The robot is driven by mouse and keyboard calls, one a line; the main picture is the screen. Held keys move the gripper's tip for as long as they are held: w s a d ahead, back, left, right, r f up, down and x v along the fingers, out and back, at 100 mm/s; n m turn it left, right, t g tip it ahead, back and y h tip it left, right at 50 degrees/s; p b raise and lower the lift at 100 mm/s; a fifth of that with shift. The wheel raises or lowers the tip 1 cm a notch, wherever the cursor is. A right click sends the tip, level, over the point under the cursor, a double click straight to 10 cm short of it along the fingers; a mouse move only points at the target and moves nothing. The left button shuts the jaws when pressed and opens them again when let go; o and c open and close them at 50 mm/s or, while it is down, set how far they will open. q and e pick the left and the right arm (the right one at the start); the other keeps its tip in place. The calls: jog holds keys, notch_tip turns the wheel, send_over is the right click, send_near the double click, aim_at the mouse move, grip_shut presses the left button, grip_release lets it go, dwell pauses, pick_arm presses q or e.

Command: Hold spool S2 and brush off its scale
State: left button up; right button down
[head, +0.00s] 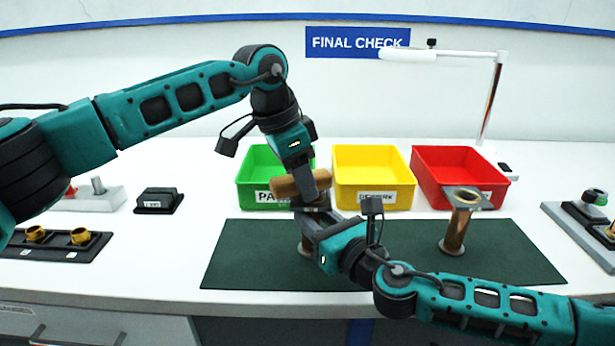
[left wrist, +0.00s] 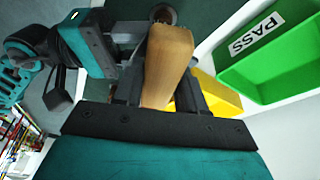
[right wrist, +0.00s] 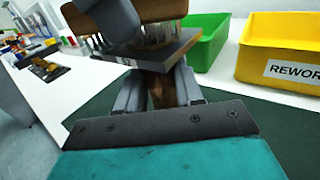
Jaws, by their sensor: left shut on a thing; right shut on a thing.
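My left gripper (head: 312,186) is shut on a brush with a wooden back (head: 300,184); the brush fills the middle of the left wrist view (left wrist: 168,62). In the right wrist view, its bristles (right wrist: 155,36) are at the square top flange (right wrist: 158,50) of a spool, seemingly touching it. My right gripper (head: 308,222) is shut on this spool's brown body (right wrist: 162,92), below the flange. The spool (head: 304,248) is upright over the green mat, largely hidden by my grippers. Another spool (head: 459,222) stands on the mat's right.
Green (head: 248,192), yellow (head: 372,195) and red (head: 438,160) bins line the back. A black tray with brass parts (head: 55,245) lies left, a grey fixture (head: 585,225) right, a lamp (head: 440,54) behind.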

pick_arm(q)
jog(key=shift+r, duration=3.55)
pick_arm(e)
jog(key=c, duration=0.6)
grip_release()
jog(key=shift+c, duration=0.2)
